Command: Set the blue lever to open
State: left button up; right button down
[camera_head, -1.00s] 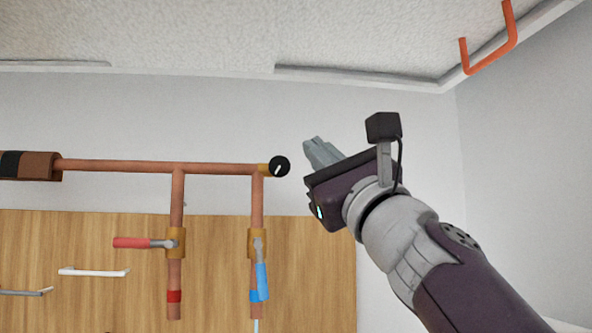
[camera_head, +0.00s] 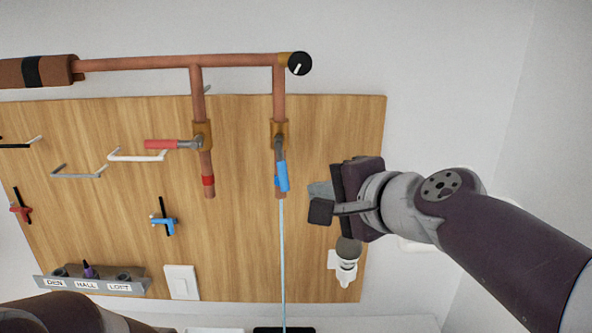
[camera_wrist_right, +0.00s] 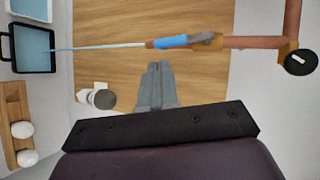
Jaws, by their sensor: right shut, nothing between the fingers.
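The blue lever (camera_head: 282,176) hangs from a brass valve (camera_head: 279,134) on the right copper pipe. It points down, nearly in line with the pipe. A thin pale blue stream (camera_head: 282,250) runs down from the pipe's end. My right gripper (camera_head: 316,190) is to the right of the lever, apart from it, its fingers shut and empty. In the right wrist view the shut fingers (camera_wrist_right: 158,68) are below the blue lever (camera_wrist_right: 172,42), with a visible gap. My left gripper is not in view; a dark part of mine shows at the lower left.
A red lever (camera_head: 172,144) sits crosswise on the left pipe. A black knob (camera_head: 299,63) ends the upper pipe. A white fitting with a grey round head (camera_head: 347,255) is below my right gripper. The stream falls toward a black-rimmed tray (camera_wrist_right: 17,67).

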aim_at(283, 180)
jog(key=x, duration=0.2)
jog(key=p+x, duration=0.1)
jog(key=x, duration=0.2)
jog(key=r+x, duration=0.1)
jog(key=x, duration=0.2)
jog(key=shift+w, duration=0.25)
jog(key=shift+d, duration=0.15)
jog(key=shift+w+d, duration=0.1)
jog(key=a+f+b, duration=0.1)
jog(key=b, duration=0.3)
jog(key=shift+m+t+y, duration=0.3)
jog(key=shift+m, duration=0.1)
jog(key=shift+r+b, duration=0.1)
jog(key=shift+b, duration=0.2)
jog(key=shift+w+r, duration=0.1)
jog(key=shift+r, duration=0.15)
